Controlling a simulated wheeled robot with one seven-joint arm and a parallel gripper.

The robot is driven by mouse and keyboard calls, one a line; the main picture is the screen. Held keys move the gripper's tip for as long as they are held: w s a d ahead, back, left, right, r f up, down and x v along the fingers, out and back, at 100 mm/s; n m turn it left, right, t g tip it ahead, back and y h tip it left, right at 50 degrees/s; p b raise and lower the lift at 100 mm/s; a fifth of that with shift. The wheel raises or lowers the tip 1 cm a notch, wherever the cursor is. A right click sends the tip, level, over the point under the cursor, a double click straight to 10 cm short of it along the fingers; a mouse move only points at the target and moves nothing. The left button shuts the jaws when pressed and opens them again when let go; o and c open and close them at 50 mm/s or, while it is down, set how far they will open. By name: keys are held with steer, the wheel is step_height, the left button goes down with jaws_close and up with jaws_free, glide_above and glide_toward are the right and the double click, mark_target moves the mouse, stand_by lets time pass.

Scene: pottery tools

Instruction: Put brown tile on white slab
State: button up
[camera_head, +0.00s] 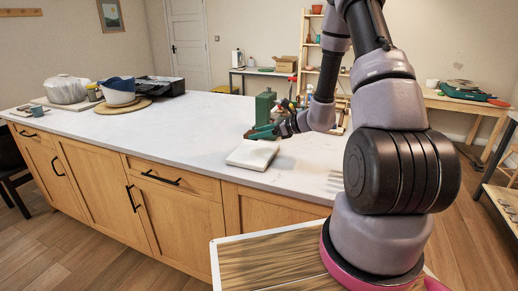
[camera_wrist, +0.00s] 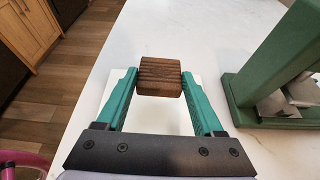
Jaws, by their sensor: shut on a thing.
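The brown tile (camera_wrist: 160,86), a dark ridged block, is between the two teal fingers of my gripper (camera_wrist: 159,76) in the wrist view. My gripper is shut on it. The white slab (camera_head: 252,154) lies flat on the counter near its front edge in the head view. It also shows beneath my gripper in the wrist view (camera_wrist: 152,112), partly covered by the fingers and the tile. In the head view my gripper (camera_head: 262,132) is above and just behind the slab. The tile cannot be made out clearly there.
A green metal tool (camera_head: 265,106) stands on the counter (camera_head: 190,125) behind my gripper; in the wrist view it is close on the right (camera_wrist: 275,75). Bowls (camera_head: 119,91) and a black case (camera_head: 160,86) are at the far left. The counter left of the slab is clear.

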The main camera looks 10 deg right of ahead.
mark_target(259, 152)
steer(key=shift+a+f, duration=0.1)
steer(key=shift+f, duration=2.75)
steer(key=shift+f, duration=0.15)
steer(key=o, duration=1.4)
